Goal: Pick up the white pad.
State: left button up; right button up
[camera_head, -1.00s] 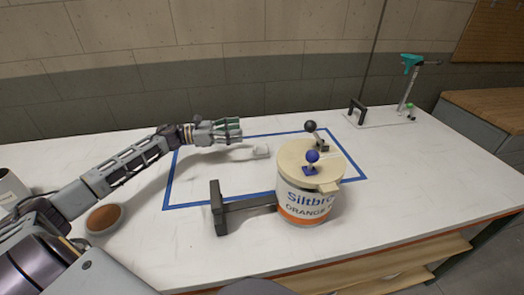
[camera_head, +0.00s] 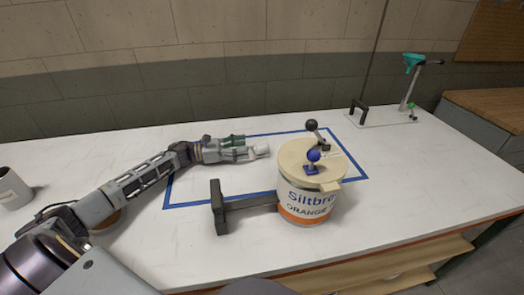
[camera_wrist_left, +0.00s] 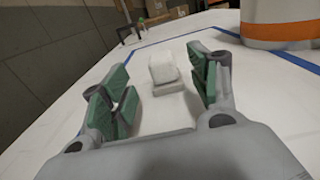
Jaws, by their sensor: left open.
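The white pad (camera_wrist_left: 163,68) is a small white block on a pale grey base, standing on the white table. In the head view the white pad (camera_head: 262,150) shows just beyond my left fingertips. My left gripper (camera_head: 246,150) is low over the table inside the blue outline. In the left wrist view my left gripper (camera_wrist_left: 155,92) is open, with green-lined fingers to either side of the pad's line. The pad sits ahead, between or just past the fingertips; I cannot tell which. My right gripper does not show.
A Siltbro can (camera_head: 307,190) with a blue-knobbed lid stands right of the pad. A dark handled bracket (camera_head: 217,207) is left of the can. Blue tape (camera_head: 190,204) outlines the work area. A teal-topped stand (camera_head: 408,85) is at the far right, and a grey cup (camera_head: 12,188) at the left edge.

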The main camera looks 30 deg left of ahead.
aim_at(256, 145)
pick_arm(q)
jog(key=shift+w+d, duration=0.35)
jog(key=shift+d, duration=0.05)
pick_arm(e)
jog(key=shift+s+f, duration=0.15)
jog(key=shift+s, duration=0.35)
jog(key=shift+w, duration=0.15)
pick_arm(q)
jog(key=shift+w+d, duration=0.25)
jog(key=shift+d, duration=0.1)
jog(key=shift+w+d, duration=0.4)
jog(key=shift+d, duration=0.15)
jog(key=shift+w+d, duration=0.2)
jog(key=shift+d, duration=0.05)
jog(key=shift+w+d, duration=0.4)
jog(key=shift+d, duration=0.1)
jog(key=shift+w+d, duration=0.25)
jog(key=shift+d, duration=0.05)
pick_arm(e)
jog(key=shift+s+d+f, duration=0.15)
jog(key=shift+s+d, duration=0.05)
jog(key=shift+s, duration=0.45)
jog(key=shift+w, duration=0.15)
